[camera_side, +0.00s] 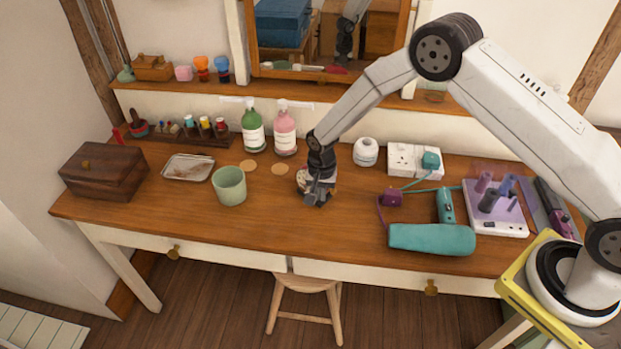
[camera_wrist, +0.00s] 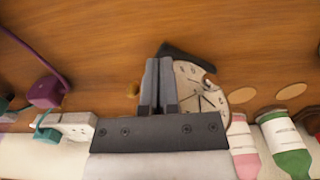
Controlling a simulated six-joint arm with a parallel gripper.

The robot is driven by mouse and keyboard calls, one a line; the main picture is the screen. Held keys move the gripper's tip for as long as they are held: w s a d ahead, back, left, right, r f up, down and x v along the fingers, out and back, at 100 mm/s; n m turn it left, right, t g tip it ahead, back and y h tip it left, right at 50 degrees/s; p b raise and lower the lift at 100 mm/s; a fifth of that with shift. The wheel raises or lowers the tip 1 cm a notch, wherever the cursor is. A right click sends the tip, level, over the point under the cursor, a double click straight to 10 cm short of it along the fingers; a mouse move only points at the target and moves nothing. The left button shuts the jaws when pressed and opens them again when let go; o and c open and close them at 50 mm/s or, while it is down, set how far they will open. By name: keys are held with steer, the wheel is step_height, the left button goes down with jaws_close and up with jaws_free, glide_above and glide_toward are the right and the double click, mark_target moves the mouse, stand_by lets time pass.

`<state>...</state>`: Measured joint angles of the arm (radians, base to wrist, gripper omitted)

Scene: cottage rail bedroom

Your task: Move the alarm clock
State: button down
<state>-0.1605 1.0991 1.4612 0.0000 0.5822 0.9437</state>
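The alarm clock (camera_side: 302,179) stands on the wooden desk, partly hidden behind my gripper in the side view. In the wrist view its round pale face (camera_wrist: 204,92), with dark hands and numerals, shows to the right of the fingers. A dark bar (camera_wrist: 190,56) shows above the face. My gripper (camera_side: 318,198) is down at the clock, close to the desk top. In the wrist view the two fingers (camera_wrist: 158,66) are close together with a thin gap, overlapping the clock's left side. Whether they hold any part of it is hidden.
A green cup (camera_side: 229,186) and two cork coasters (camera_side: 279,168) are left of the clock. Green (camera_side: 253,130) and pink (camera_side: 285,132) bottles stand behind. A white jar (camera_side: 366,152), power strip (camera_side: 415,161) and teal hair dryer (camera_side: 432,238) are right. The desk's front middle is clear.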

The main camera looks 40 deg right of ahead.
steer(key=w+d, duration=0.7)
steer(key=shift+w+d, duration=0.3)
steer(key=shift+s+a, duration=0.1)
stand_by(0.3)
steer(key=shift+s+a, duration=1.25)
steer(key=shift+a, duration=0.05)
step_height(320, 180, up, 10)
steer(key=shift+s+a, duration=0.1)
